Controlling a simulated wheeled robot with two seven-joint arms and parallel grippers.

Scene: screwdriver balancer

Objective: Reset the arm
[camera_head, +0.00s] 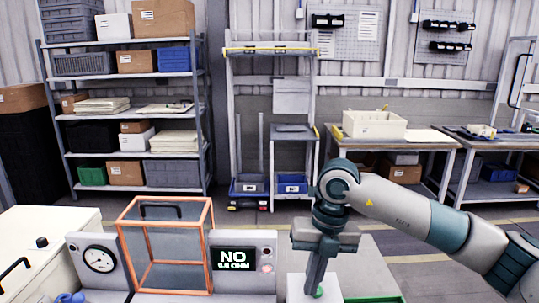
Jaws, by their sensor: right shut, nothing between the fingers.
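My right arm (415,209) reaches in from the right. My right gripper (316,286) points down over a white block (297,287) at the lower middle of the view. Its fingers are together and empty. A small green round part (319,292) shows right at the fingertips; I cannot tell whether they touch it. My left gripper is not in view.
An orange-framed clear box (166,244) stands left of my gripper, between a gauge panel (97,259) and a display panel reading "NO" (243,259). A green tray edge (375,299) lies at the bottom right. Shelves (127,101) and workbenches stand well behind.

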